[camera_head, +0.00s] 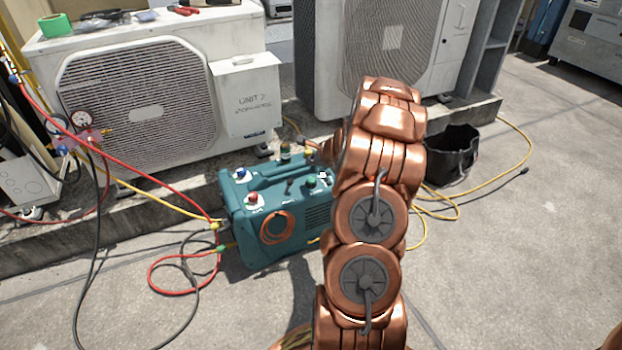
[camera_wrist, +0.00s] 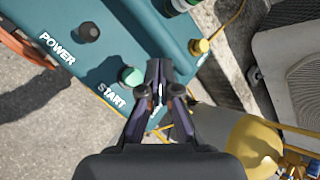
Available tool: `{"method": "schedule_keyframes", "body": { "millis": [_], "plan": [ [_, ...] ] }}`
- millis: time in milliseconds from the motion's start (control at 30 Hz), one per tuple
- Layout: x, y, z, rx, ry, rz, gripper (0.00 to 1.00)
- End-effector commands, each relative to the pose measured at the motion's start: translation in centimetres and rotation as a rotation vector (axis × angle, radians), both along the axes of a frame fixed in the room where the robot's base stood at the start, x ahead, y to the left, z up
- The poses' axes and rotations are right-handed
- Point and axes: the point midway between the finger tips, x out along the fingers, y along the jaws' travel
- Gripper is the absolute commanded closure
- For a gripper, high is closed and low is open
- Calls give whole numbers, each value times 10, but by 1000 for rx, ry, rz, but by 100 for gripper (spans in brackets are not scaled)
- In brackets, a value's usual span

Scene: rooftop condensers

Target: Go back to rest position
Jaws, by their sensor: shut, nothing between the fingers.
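My copper-coloured arm stretches up the middle of the head view and hides most of my gripper there. In the wrist view my gripper (camera_wrist: 157,68) is shut and empty, its fingertips together. They are over the teal machine (camera_wrist: 150,28), close beside a green button (camera_wrist: 129,76) near the word START. I cannot tell whether they touch the machine. A black knob (camera_wrist: 88,32) is near the word POWER. In the head view the teal machine (camera_head: 262,252) stands on the ground left of my arm, with red, blue and green controls on top.
Two white condenser units, left (camera_head: 140,105) and right (camera_head: 385,40), stand on a low ledge behind. Red, yellow and black hoses run from a gauge manifold (camera_head: 75,135) to the machine. A black bucket (camera_head: 447,165) and yellow cable are right of my arm. Right foreground ground is mostly clear.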

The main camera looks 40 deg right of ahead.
Motion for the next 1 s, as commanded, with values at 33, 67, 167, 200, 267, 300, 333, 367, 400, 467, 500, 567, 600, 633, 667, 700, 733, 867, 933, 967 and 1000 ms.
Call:
{"method": "schedule_keyframes", "body": {
  "millis": [33,67,167,200,267,300,333,367,400,467,500,567,600,633,667,700,733,867,933,967,1000],
  "plan": [
    [0,0,0,0,0,0,100],
    [0,0,0,0,0,0,100],
    [0,0,0,0,0,0,100],
    [0,0,0,0,0,0,100],
    [0,0,0,0,0,0,100],
    [0,0,0,0,0,0,100],
    [0,0,0,0,0,0,100],
    [0,0,0,0,0,0,100],
    [0,0,0,0,0,0,100],
    [0,0,0,0,0,0,100],
    [0,0,0,0,0,0,100],
    [0,0,0,0,0,0,100],
    [0,0,0,0,0,0,100],
    [0,0,1,-1,-1,2,100],
    [1,2,3,-2,0,6,100],
    [3,5,7,-5,-1,17,100],
    [4,9,13,-8,-2,29,100],
    [18,44,53,-34,-11,136,100],
    [27,73,85,-58,-19,225,100],
    [30,87,98,-69,-22,267,100],
    [33,105,114,-84,-22,321,100]
  ]
}}
